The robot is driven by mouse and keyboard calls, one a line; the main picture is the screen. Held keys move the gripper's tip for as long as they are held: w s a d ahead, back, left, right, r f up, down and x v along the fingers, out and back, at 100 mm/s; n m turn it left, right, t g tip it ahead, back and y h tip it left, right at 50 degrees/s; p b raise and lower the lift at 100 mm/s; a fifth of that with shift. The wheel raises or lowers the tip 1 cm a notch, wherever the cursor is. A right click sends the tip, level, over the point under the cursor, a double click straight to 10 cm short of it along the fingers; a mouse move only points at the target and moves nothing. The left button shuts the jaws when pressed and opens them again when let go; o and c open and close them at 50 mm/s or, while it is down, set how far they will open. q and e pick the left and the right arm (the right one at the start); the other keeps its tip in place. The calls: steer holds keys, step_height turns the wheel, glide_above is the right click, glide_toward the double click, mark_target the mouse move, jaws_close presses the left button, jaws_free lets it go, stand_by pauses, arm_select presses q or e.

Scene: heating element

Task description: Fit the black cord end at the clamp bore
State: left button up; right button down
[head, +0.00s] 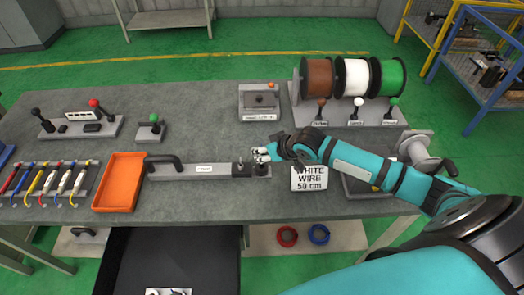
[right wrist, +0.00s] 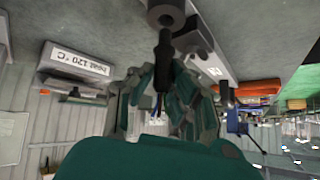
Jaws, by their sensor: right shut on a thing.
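My right gripper (head: 262,154) is over the right end of the long grey clamp fixture (head: 204,170), near its dark end block. In the right wrist view the gripper (right wrist: 162,95) is shut on the black cord end (right wrist: 163,55), a dark slim piece pointing up the picture. Its tip is at or just below a dark round part with a hole (right wrist: 165,12), which looks like the clamp bore. I cannot tell whether the tip is inside the hole or only in front of it. In the head view the gripper hides the cord end. My left gripper is not in view.
A white-wire sign (head: 310,178) stands just right of the gripper. An orange tray (head: 119,182) lies left of the fixture. A spool rack with brown, white and green spools (head: 352,78) stands at the back right. A small grey device (head: 260,100) is behind the gripper.

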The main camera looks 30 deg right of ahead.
steer(key=shift+p, duration=0.55)
stand_by(1.1)
steer(key=shift+f+b, duration=0.9)
steer(key=shift+f, duration=0.9)
steer(key=c, duration=1.2)
jaws_free()
steer(key=shift+v, duration=6)
steer(key=shift+d, duration=0.15)
